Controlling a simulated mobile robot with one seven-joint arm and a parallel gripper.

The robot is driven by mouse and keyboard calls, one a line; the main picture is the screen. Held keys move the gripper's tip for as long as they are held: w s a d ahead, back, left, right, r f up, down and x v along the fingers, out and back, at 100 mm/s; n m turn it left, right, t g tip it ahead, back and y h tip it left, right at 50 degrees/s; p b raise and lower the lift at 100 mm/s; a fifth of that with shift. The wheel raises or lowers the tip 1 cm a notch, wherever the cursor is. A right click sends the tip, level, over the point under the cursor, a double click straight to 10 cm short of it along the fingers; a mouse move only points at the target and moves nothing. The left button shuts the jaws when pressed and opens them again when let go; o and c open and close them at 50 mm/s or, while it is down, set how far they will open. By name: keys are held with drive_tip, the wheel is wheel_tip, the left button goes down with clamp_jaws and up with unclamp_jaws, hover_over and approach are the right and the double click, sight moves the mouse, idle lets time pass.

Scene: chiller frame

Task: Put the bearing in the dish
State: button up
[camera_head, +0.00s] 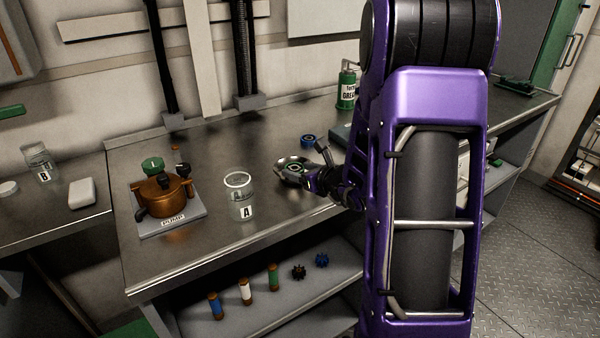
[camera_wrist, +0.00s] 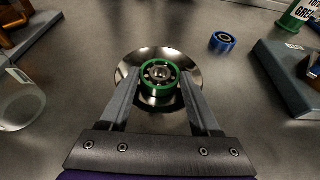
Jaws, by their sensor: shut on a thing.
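The green-ringed bearing (camera_wrist: 159,88) is between the fingertips of my gripper (camera_wrist: 160,79) in the wrist view, and the jaws are shut on it. The shiny metal dish (camera_wrist: 130,66) lies directly behind and around the bearing in that view. In the head view the dish (camera_head: 281,171) sits on the bench, and my gripper (camera_head: 318,180) reaches over its right side. The green ring (camera_head: 294,168) shows within the dish outline. I cannot tell whether the bearing touches the dish floor or is held just above it.
A blue-ringed bearing (camera_head: 308,140) lies on the bench (camera_head: 215,150) behind the dish. Jar A (camera_head: 239,200) and the copper pump (camera_head: 163,194) stand to the left. A green grease can (camera_head: 347,88) and a grey-blue box (camera_wrist: 291,75) are at the right.

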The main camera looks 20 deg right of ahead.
drive_tip(key=o, duration=1.5)
drive_tip(key=shift+s+a+f, duration=0.1)
drive_tip(key=shift+s+f, duration=0.2)
drive_tip(key=shift+f, duration=0.5)
drive_tip(key=shift+r+p, duration=0.35)
drive_tip(key=shift+p, duration=0.15)
drive_tip(key=v, duration=0.3)
drive_tip(key=r+p+v, duration=0.1)
drive_tip(key=v, duration=0.3)
drive_tip(key=p+v, duration=0.1)
drive_tip(key=v, duration=0.2)
drive_tip(key=shift+w+r, duration=0.1)
drive_tip(key=shift+r, duration=0.15)
drive_tip(key=shift+v, duration=0.8)
drive_tip(key=shift+w, duration=0.1)
